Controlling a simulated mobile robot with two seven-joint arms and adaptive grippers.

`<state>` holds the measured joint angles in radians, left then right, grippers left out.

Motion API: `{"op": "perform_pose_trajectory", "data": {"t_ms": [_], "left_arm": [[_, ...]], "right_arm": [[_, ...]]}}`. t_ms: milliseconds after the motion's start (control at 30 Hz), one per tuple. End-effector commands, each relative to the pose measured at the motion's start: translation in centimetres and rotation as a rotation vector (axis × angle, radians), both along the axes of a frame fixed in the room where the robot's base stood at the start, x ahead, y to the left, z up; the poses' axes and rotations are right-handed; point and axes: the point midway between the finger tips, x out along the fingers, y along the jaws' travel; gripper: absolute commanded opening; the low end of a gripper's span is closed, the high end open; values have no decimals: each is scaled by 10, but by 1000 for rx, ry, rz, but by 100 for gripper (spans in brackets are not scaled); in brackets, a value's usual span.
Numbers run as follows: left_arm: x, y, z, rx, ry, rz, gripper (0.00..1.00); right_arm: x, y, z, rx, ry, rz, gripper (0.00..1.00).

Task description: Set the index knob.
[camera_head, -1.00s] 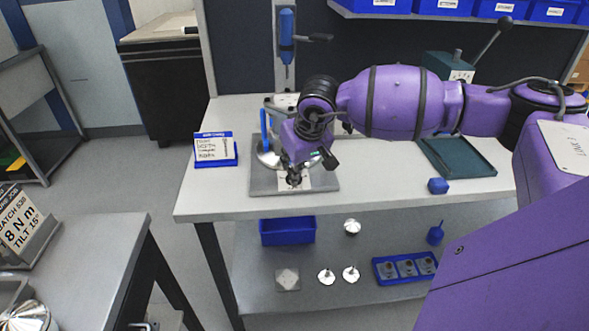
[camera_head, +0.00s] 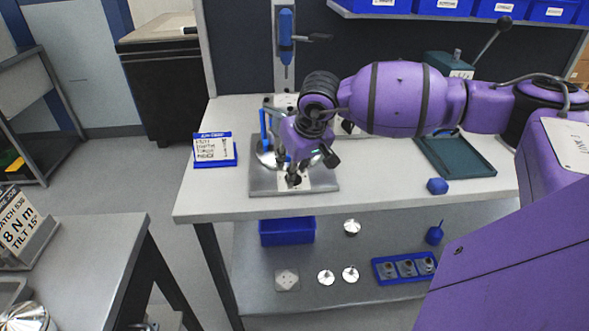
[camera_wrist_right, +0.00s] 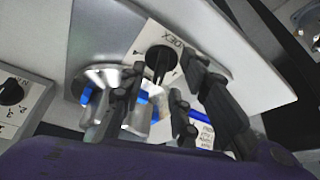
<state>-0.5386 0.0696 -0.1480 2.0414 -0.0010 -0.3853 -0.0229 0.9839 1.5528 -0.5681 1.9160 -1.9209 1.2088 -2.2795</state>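The index knob (camera_wrist_right: 158,60) is black and sits on a white plate marked INDEX (camera_wrist_right: 138,46) in the right wrist view. In the head view the knob (camera_head: 293,181) shows on the grey fixture base (camera_head: 262,184), just below my right gripper (camera_head: 290,163). In the wrist view my right gripper (camera_wrist_right: 162,85) is open and empty. Its dark fingers stand on either side of the line to the knob, apart from it. The knob's exact pointer setting is too small to read. My left gripper is in neither view.
A second black knob (camera_wrist_right: 12,92) on a numbered plate is at the wrist view's left. A metal round part with blue pieces (camera_wrist_right: 98,80) stands close to the fingers.

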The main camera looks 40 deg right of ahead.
Motion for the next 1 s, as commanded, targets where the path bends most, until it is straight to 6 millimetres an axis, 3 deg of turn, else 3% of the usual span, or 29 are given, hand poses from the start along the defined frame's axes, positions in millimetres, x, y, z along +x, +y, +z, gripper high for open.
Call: {"op": "perform_pose_trajectory", "data": {"t_ms": [300,500,700,1000], "left_arm": [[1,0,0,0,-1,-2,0],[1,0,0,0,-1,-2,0],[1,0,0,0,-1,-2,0],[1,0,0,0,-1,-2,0]], "right_arm": [[-25,3,61,-3,-1,0,29],[-37,5,90,-3,0,-1,29],[-42,7,101,-1,2,1,29],[-42,7,101,0,2,0,29]]}}
